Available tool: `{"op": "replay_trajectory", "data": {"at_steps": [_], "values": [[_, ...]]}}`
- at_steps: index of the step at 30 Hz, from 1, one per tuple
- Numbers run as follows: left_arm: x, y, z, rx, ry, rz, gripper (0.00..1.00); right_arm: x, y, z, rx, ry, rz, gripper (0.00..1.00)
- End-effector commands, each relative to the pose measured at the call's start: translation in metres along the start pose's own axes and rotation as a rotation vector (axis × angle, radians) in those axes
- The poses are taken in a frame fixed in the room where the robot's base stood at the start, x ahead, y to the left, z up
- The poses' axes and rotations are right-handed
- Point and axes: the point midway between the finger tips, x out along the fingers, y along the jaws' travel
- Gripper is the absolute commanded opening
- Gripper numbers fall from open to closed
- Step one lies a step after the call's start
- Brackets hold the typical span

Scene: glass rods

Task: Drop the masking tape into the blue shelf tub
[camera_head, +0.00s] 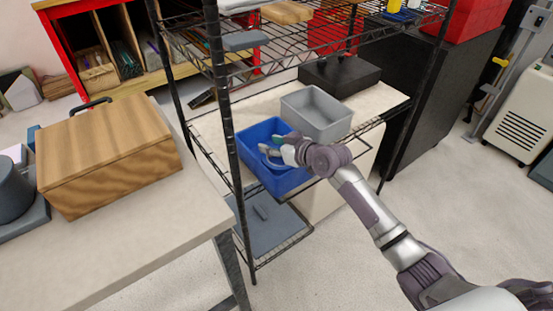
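The blue shelf tub (256,171) sits on the wire shelf in the middle of the view. My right gripper (272,150) reaches over it from the right, with its fingers above or inside the tub's opening. A light blue curved shape and a small green patch show at the fingertips. They are too small to tell whether they are the masking tape or parts of the gripper, or whether the fingers are shut. I cannot make out the masking tape anywhere for sure. My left gripper is not in view.
A grey tub (318,113) stands beside the blue one, and a black box (340,76) is behind it. Dark rack posts (222,110) stand close to the blue tub. A wooden case (105,155) is on the table at left. The floor in front is clear.

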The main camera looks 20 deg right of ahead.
Motion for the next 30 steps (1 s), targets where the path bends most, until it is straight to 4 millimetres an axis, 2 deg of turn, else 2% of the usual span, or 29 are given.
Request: {"op": "replay_trajectory", "data": {"at_steps": [9,13,17,24,30], "values": [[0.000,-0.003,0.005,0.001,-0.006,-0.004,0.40,-0.001,0.000,0.001,0.000,-0.001,0.000,0.50],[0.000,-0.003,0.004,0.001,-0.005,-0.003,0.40,-0.010,0.001,0.002,-0.001,-0.002,0.001,0.50],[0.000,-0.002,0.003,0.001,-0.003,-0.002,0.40,-0.033,0.001,0.002,-0.004,-0.002,0.001,0.50],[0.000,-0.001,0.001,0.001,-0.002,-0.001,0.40,-0.085,0.001,0.002,-0.003,-0.002,0.002,0.50],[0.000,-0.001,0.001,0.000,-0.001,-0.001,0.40,-0.112,0.000,0.001,-0.001,-0.002,0.000,0.50]]}}
